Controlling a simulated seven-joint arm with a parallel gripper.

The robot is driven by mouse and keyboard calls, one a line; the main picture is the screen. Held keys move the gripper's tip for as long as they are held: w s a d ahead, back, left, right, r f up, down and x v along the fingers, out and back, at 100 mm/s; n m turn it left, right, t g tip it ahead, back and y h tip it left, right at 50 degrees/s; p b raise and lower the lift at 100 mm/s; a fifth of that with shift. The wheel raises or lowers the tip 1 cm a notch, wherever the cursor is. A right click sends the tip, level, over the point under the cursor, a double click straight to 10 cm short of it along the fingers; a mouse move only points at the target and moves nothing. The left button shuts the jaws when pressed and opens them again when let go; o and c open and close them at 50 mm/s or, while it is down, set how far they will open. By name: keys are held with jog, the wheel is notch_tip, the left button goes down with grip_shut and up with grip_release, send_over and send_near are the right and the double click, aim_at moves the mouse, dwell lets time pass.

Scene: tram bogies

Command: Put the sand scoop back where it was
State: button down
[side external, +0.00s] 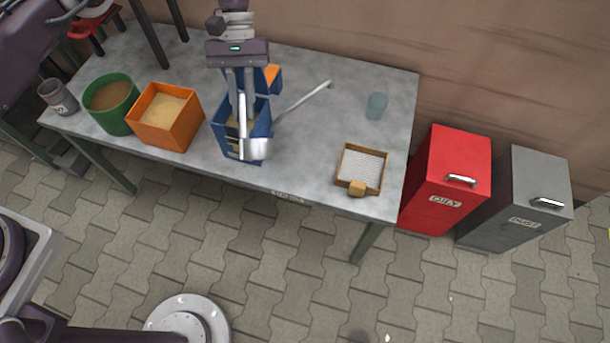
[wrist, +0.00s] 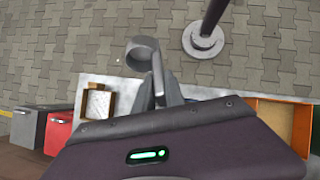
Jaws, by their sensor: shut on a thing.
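My gripper (side external: 242,124) points down over the blue box (side external: 228,145), its fingers shut on the sand scoop. The scoop's grey metal head (side external: 257,149) shows at the box's front right side. In the wrist view the scoop's rounded head (wrist: 142,48) shows just beyond the fingers (wrist: 162,92). Some sand shows inside the blue box. The fingers hide part of the box's inside, and I cannot tell whether the scoop touches the box.
An orange box of sand (side external: 189,138) and a green tub (side external: 105,122) stand left, with a grey can (side external: 59,97) beyond. On the right are a sieve tray (side external: 341,172) and a glass (side external: 376,106). Red (side external: 440,190) and grey bins (side external: 510,220) stand beyond the table.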

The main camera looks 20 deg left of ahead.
jog(key=w+d+r+m+t+h, duration=0.1)
jog(key=w+d+r+m+t, duration=0.2)
jog(key=d+m, duration=0.45)
jog(key=w+d+r+m+t, duration=0.15)
jog(key=d+m+t, duration=0.25)
jog(key=m, duration=0.6)
notch_tip(320, 180, down, 21)
jog(key=t+h, duration=0.1)
jog(key=shift+s+a, duration=0.25)
jog(key=shift+r+n, duration=0.1)
jog(key=shift+n, duration=0.15)
jog(key=c, duration=1.4)
grip_release()
